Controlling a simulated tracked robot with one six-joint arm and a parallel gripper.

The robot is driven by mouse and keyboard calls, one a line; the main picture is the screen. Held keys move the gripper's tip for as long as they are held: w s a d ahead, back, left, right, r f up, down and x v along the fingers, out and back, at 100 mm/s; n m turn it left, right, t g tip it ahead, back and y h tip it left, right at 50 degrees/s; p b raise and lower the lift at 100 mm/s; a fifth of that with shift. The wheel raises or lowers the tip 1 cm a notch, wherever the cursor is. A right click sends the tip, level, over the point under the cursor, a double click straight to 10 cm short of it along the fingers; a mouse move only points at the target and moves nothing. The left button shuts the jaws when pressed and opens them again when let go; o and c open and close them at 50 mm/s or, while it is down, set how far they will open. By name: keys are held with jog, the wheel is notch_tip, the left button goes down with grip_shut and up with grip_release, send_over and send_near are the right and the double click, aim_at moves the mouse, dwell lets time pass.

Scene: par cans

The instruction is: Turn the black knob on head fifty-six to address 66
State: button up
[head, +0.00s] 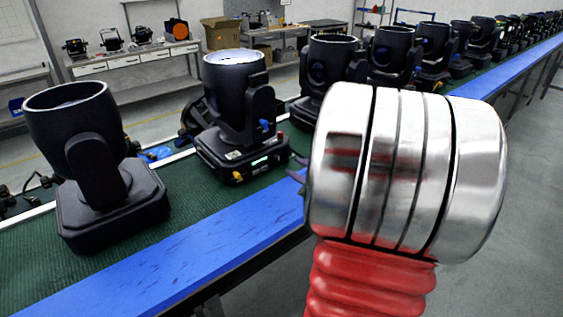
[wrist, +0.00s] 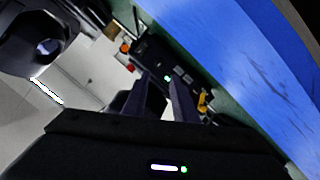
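A black moving-head light (head: 232,100) with a lit green display on its base stands on the green belt, left of my arm. No number is readable on it, so I cannot tell whether it is head fifty-six. In the wrist view, a base panel (wrist: 172,62) shows a small green light, a row of dark buttons, and red, orange and yellow parts. I cannot make out the black knob. My gripper (wrist: 167,97) points at this panel with its two dark fingers apart and nothing visible between them. In the head view, only dark fingertips (head: 297,174) show beside my arm.
Another black head (head: 90,165) stands at the near left. Several more (head: 333,62) line the belt to the far right. A blue rail (head: 170,262) edges the belt. Benches with a cardboard box (head: 220,33) stand behind. The grey floor at right is clear.

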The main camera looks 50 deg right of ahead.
aim_at(278, 160)
jog(key=x, duration=0.9)
jog(key=shift+w+f, duration=0.1)
jog(key=shift+w, duration=0.2)
jog(key=shift+c, duration=0.6)
grip_shut()
